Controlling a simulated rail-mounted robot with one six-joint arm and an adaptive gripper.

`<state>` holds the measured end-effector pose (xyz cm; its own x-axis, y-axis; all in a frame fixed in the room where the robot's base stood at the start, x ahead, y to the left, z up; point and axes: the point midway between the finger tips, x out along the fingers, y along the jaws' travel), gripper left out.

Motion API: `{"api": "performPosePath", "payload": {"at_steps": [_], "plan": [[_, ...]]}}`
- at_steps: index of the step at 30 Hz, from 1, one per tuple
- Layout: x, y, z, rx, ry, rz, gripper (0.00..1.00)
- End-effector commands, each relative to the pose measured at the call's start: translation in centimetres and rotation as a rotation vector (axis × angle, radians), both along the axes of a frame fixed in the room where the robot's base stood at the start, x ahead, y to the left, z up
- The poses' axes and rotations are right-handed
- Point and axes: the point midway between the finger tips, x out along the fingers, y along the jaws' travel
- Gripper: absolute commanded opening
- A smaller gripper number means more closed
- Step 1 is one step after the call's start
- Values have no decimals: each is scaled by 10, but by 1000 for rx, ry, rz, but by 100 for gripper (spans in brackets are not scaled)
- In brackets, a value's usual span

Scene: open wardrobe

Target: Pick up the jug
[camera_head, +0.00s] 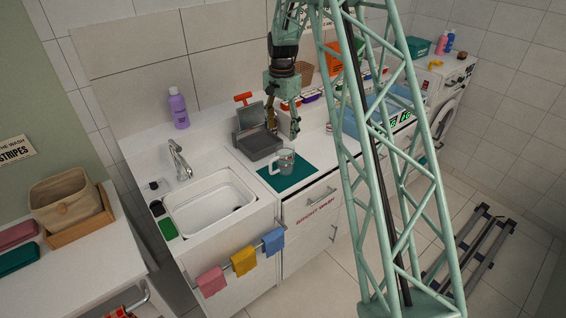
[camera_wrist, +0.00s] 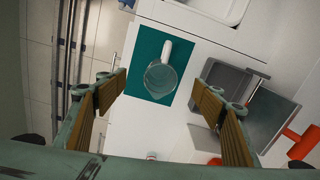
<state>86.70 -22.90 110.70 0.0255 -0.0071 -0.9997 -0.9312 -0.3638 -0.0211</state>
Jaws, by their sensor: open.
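The jug (camera_head: 284,161) is clear with a pale handle and stands on a teal mat (camera_head: 298,178) on the counter, right of the sink. In the wrist view the jug (camera_wrist: 161,77) is seen from above on the mat (camera_wrist: 146,89), its white handle pointing towards the top of the picture. My gripper (camera_head: 294,132) is above the counter behind the jug, apart from it. In the wrist view my gripper (camera_wrist: 165,88) is open and empty, with the jug showing between and beyond its two fingers.
A grey tray-like box (camera_head: 259,146) stands on the counter left of the jug, with a red-handled item (camera_head: 243,97) behind it. The white sink (camera_head: 211,202) and a purple bottle (camera_head: 178,108) are farther left. Coloured cloths (camera_head: 243,261) hang at the front.

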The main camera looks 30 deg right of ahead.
Motion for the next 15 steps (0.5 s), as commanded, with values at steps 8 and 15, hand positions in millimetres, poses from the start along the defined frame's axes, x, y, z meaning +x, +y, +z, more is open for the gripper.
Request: {"api": "performPosePath", "payload": {"at_steps": [8, 15], "plan": [[16, -20, -44, 6, 19, -74, 62], [21, -27, -61, 9, 25, -102, 62]]}}
